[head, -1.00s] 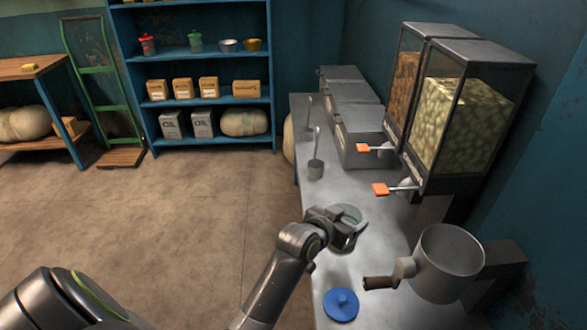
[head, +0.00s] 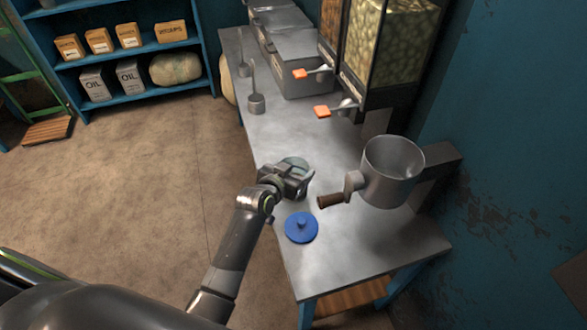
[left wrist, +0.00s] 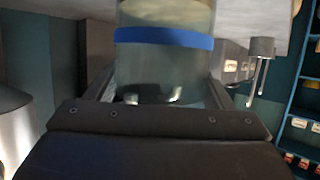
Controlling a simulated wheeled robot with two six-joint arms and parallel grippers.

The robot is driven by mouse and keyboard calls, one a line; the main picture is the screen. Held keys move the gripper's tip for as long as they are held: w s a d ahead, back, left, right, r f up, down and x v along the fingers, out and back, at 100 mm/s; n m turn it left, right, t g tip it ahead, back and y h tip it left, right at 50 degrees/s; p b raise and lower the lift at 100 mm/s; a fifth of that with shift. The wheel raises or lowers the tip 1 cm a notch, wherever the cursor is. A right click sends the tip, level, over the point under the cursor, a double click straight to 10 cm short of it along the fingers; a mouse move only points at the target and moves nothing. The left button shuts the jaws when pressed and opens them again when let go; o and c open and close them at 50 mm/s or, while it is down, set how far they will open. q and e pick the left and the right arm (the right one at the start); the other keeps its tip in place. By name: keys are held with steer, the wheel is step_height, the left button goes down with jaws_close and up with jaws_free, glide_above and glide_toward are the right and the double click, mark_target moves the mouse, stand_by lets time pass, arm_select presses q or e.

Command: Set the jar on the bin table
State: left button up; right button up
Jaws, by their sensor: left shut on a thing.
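My left gripper (head: 290,182) is shut on the jar (head: 293,163), above the front part of the metal bin table (head: 345,245). In the head view the gripper hides most of the jar. In the left wrist view the jar (left wrist: 165,70) is clear glass with a blue band, between the fingers, and the table surface shows close to its far end. I cannot tell whether the jar touches the table. A blue lid (head: 301,228) with a knob lies on the table just in front of the gripper. My right gripper is not in view.
A metal grinder (head: 391,175) with a wooden-handled crank (head: 331,200) stands right of the gripper. Grey bins (head: 304,65), scoops (head: 256,103) and a bean dispenser (head: 390,45) are farther back. The table's front right corner and the stretch behind the gripper are clear.

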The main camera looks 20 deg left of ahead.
arm_select(q)
steer(key=o, duration=1.5)
steer(key=shift+f, duration=0.1)
steer(key=shift+o, duration=0.2)
steer(key=shift+r, duration=0.25)
steer(key=shift+s, duration=0.25)
steer(key=v, duration=1.1)
steer(key=shift+s+r, duration=0.15)
steer(key=shift+s, duration=0.05)
steer(key=shift+a, duration=0.15)
